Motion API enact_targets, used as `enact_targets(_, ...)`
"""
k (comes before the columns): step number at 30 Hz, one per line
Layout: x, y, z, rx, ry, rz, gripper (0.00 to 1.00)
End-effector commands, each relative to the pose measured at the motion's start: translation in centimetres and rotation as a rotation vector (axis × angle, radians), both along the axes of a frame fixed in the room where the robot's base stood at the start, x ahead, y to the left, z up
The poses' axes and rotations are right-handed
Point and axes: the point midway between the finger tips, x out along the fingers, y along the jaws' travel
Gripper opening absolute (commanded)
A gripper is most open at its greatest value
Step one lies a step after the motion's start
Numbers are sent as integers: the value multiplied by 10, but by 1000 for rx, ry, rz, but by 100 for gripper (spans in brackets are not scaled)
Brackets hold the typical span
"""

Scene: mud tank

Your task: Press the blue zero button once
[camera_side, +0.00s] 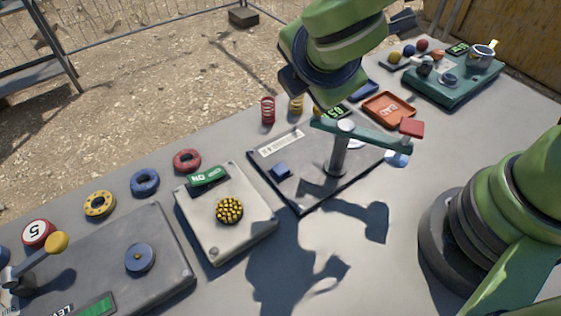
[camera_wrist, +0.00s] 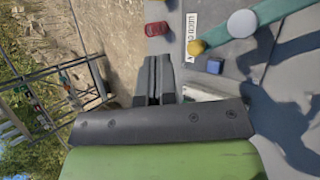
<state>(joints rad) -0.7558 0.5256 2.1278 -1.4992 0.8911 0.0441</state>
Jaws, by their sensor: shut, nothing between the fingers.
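A small blue square button (camera_side: 281,170) sits on the near left part of a dark plate (camera_side: 305,203) that carries a balance beam. It also shows in the wrist view (camera_wrist: 214,66), right of my fingers. A green digit display (camera_side: 335,112) is at the plate's far edge, partly hidden by my arm. My gripper (camera_wrist: 153,78) is shut and empty in the wrist view, its dark fingers side by side. It is apart from the button. In the side view my wrist is above the plate's far side and the fingertips cannot be made out.
The green balance beam (camera_side: 375,135) on a metal post stands right of the button, with a red pad (camera_side: 412,128) at one end. A box with a yellow studded knob (camera_side: 230,211) is to the left. Red (camera_side: 267,110) and yellow springs stand behind the plate.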

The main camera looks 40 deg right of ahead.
Motion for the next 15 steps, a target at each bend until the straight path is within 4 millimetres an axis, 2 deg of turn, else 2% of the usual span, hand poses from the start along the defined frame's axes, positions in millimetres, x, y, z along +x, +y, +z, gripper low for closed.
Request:
enact_targets(1,1,12,-12,-46,11,83,0)
enact_targets(6,2,37,-34,-133,23,262,0)
enact_targets(15,2,44,-40,-160,24,318,0)
